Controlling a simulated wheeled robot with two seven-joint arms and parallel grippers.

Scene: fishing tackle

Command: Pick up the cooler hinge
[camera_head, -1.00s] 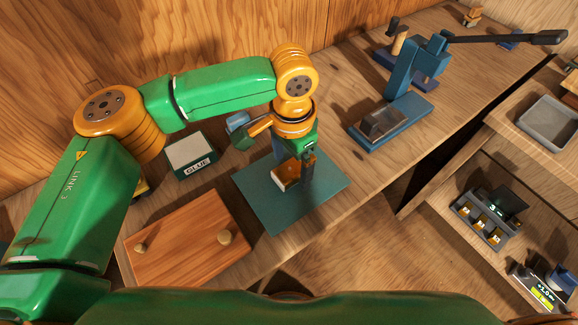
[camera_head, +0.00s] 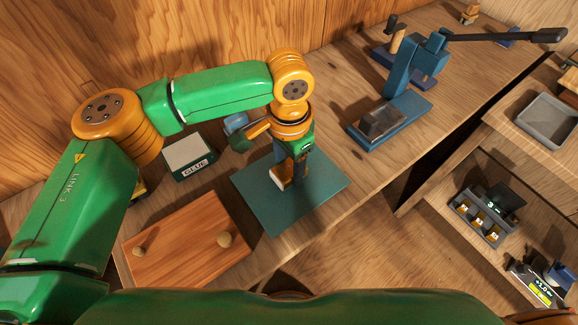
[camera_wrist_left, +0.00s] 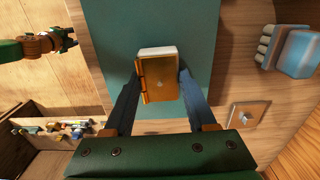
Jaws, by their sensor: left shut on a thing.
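The cooler hinge is a small gold-orange plate with a knuckled edge and a pale block at its far end. In the left wrist view the hinge (camera_wrist_left: 160,80) sits between the two dark fingers of my left gripper (camera_wrist_left: 162,74), which is shut on it. In the head view the hinge (camera_head: 279,182) shows partly beside my left gripper (camera_head: 296,183), low over the teal mat (camera_head: 262,205); the fingers hide the rest. I cannot tell whether the hinge still touches the mat. My right gripper (camera_wrist_left: 70,39) shows small in the left wrist view, apparently open and empty, away from the hinge.
A glue box (camera_head: 190,157) stands left of the mat, and a wooden board with knobs (camera_head: 185,245) lies in front of it. A blue lever press (camera_head: 390,118) stands to the right. A grey tray (camera_head: 546,122) and a battery holder (camera_head: 480,220) are on shelves at the right.

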